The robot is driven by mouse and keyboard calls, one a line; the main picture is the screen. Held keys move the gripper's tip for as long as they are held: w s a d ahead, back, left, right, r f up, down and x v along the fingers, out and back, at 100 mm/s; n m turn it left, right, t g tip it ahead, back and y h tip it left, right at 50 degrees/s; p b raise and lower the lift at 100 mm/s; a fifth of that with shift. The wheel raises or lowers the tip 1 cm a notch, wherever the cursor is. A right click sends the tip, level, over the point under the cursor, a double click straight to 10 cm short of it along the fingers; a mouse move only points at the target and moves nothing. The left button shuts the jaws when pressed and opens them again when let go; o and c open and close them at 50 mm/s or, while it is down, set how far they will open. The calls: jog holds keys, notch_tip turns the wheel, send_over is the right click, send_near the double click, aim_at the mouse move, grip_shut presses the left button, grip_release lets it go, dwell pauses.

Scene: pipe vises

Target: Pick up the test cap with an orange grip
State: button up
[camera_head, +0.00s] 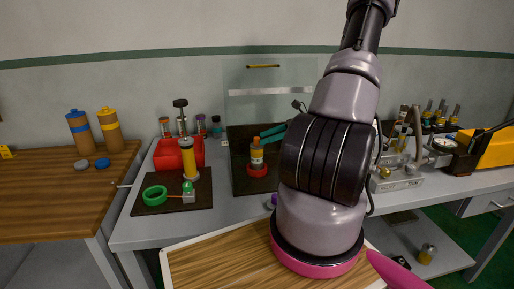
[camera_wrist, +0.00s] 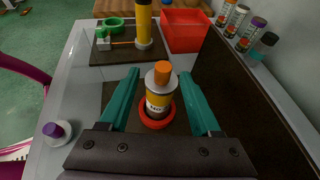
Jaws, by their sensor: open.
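The test cap with an orange grip (camera_wrist: 162,68) sits on top of a cylinder with a yellow and black label (camera_wrist: 158,101). The cylinder stands upright in a red ring (camera_wrist: 155,121); it also shows in the head view (camera_head: 257,156). My gripper (camera_wrist: 160,74) is open, its teal fingers on either side of the cap and cylinder with gaps visible on both sides. In the head view the teal fingers (camera_head: 265,136) reach in from the right near the cylinder's top. Whether they touch it there I cannot tell.
A purple-topped cap (camera_wrist: 54,130) lies on the bench at left in the wrist view. A red bin (camera_head: 178,153), a yellow cylinder (camera_head: 189,160) and a green ring (camera_head: 154,195) are to the left. Several capped cylinders (camera_wrist: 238,18) line the back. A clear panel (camera_head: 270,95) stands behind.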

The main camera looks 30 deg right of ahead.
aim_at(259, 138)
jog(key=x, duration=0.4)
jog(key=shift+w, duration=0.25)
grip_shut()
jog(key=shift+r, duration=0.15)
